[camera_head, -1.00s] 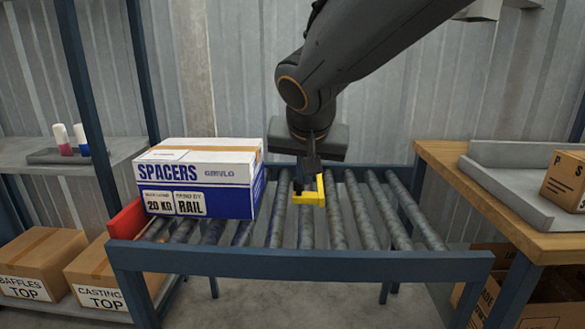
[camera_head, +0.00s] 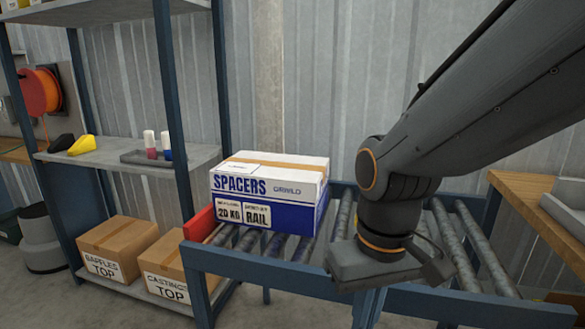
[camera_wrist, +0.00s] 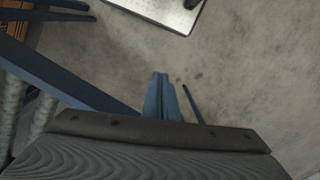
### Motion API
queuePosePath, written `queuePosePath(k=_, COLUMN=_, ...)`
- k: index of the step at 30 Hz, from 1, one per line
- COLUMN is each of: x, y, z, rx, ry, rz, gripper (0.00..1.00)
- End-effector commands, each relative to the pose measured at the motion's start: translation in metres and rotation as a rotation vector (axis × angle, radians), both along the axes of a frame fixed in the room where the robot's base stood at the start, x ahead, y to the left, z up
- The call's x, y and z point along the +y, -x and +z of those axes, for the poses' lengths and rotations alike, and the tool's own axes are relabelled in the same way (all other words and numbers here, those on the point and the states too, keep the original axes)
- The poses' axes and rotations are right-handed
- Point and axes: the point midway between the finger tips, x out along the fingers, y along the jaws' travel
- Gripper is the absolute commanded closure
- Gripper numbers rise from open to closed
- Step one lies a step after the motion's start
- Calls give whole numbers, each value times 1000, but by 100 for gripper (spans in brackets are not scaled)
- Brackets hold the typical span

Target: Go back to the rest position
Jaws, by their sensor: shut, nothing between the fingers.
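My gripper (camera_head: 378,266) hangs from the dark grey arm over the front edge of the roller conveyor (camera_head: 290,268), right of the blue and white SPACERS box (camera_head: 268,190). It is shut and holds nothing; its fingertips are not clearly seen. In the wrist view its dark ribbed body (camera_wrist: 150,158) fills the bottom, above concrete floor. The SPACERS box stands upright on the rollers at the left end, apart from my gripper.
A red end stop (camera_head: 199,224) is at the conveyor's left end. A blue-framed shelf (camera_head: 110,155) stands left, with cartons (camera_head: 118,245) below. A wooden bench (camera_head: 530,195) is at the right. Bare floor (camera_wrist: 250,70) shows in the wrist view.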

Motion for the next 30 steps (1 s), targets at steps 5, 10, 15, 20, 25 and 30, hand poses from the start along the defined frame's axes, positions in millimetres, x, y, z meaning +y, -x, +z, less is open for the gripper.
queuePosePath(k=5, x=-13, y=-1, z=21, rx=2, ry=9, rz=-44, gripper=100)
queuePosePath(k=10, x=-30, y=-1, z=44, rx=3, ry=19, rz=-99, gripper=100)
queuePosePath(k=15, x=-51, y=-1, z=68, rx=4, ry=30, rz=-157, gripper=100)
queuePosePath(k=20, x=-69, y=2, z=85, rx=7, ry=38, rz=-207, gripper=100)
queuePosePath(k=25, x=-82, y=3, z=95, rx=6, ry=43, rz=-239, gripper=100)
queuePosePath(k=30, x=-86, y=3, z=96, rx=6, ry=45, rz=-249, gripper=100)
